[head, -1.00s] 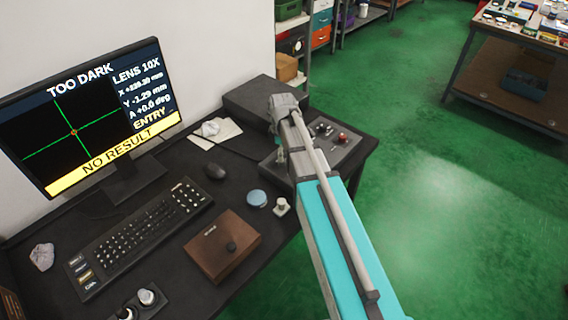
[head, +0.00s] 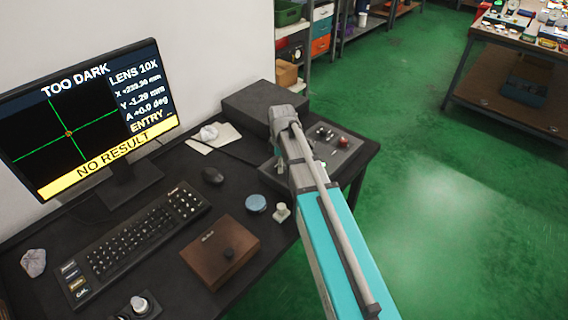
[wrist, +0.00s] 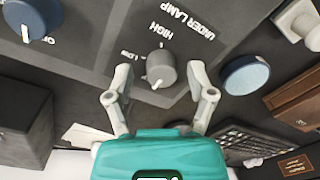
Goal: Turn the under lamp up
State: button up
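The grey under lamp knob (wrist: 161,68) sits on a dark panel in the wrist view, beside the printed words UNDER LAMP, HIGH and LOW. A white mark shows on its lower edge. My gripper (wrist: 161,76) is open, with one finger on each side of the knob and visible gaps between. How far the fingertips are from the panel is hard to tell. In the head view my gripper (head: 281,165) is over the control box (head: 345,155), and my arm hides the knob. The monitor (head: 90,115) reads TOO DARK and NO RESULT.
A blue knob (wrist: 30,18) is at the wrist view's upper left. A blue round lid (head: 255,203) and a small pale part (head: 281,212) lie near the box. A brown case (head: 220,250), keyboard (head: 135,240) and mouse (head: 213,175) are on the desk.

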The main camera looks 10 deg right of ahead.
grip_shut()
jog(key=shift+d, duration=0.4)
jog(key=shift+a, duration=0.35)
